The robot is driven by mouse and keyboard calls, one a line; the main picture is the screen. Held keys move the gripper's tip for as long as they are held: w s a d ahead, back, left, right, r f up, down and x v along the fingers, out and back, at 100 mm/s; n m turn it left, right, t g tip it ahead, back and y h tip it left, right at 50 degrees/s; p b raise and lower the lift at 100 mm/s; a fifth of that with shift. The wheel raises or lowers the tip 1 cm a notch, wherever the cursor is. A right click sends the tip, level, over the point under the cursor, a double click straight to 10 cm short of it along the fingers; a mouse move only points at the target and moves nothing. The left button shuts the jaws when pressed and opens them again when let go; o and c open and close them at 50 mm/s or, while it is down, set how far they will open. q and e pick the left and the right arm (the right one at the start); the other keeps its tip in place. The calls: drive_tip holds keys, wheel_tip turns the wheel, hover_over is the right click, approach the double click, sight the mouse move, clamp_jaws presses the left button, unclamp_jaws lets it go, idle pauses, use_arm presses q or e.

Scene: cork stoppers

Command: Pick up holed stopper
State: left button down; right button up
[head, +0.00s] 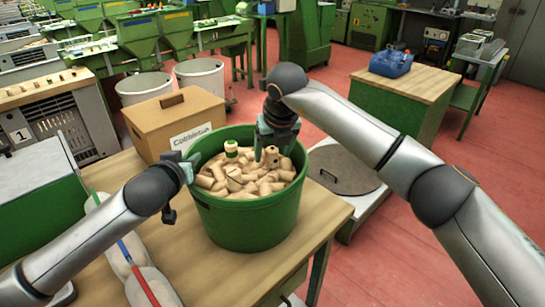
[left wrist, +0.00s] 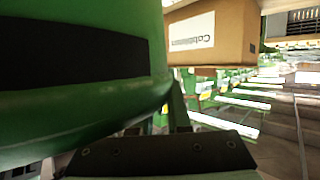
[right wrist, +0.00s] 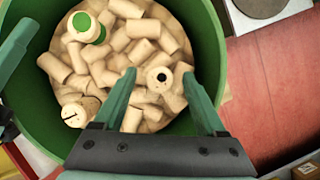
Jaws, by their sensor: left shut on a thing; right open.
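The holed stopper (right wrist: 158,80), a pale cork with a dark round hole in its end, lies on top of the corks in the green bucket (head: 245,222). It also shows in the head view (head: 271,158). My right gripper (head: 272,150) is open above the corks, pointing down. In the right wrist view its fingertips (right wrist: 158,73) lie to either side of the stopper; I cannot tell whether they touch it. My left gripper (head: 187,169) is shut on the bucket's left rim. The bucket wall (left wrist: 70,110) fills the left of the left wrist view.
A green-marked stopper (right wrist: 84,27) and a slotted stopper (right wrist: 78,113) lie among plain corks in the bucket. A cardboard box (head: 175,120) stands behind the bucket on the wooden table (head: 210,275). A round-plated scale (head: 343,168) stands right of the table.

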drive_tip(key=shift+w+a+f, duration=0.1)
drive_tip(key=shift+w+f, duration=0.1)
drive_tip(key=shift+f, duration=0.3)
clamp_jaws()
